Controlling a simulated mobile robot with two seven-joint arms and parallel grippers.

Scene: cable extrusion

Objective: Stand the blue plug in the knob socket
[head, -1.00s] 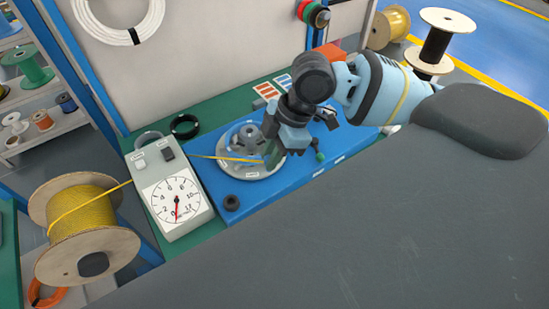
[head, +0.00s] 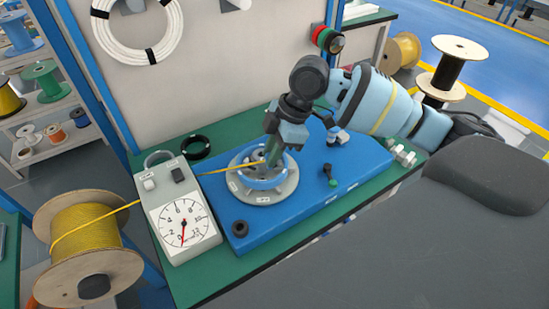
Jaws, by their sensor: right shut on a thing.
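My right gripper (head: 274,154) comes in from the right and points down over the round grey dial (head: 285,186) on the blue base plate (head: 350,160). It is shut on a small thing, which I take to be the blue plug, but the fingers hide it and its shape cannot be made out. The fingertips are close to the dial's hub, inside a blue ring (head: 262,183). I cannot tell whether the held thing touches the hub. The knob socket cannot be picked out clearly. My left gripper is not in view.
A yellow cable (head: 225,170) runs from the wooden spool (head: 85,235) past the gauge box (head: 180,220) to the dial. A back panel (head: 220,70) rises behind the green bench.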

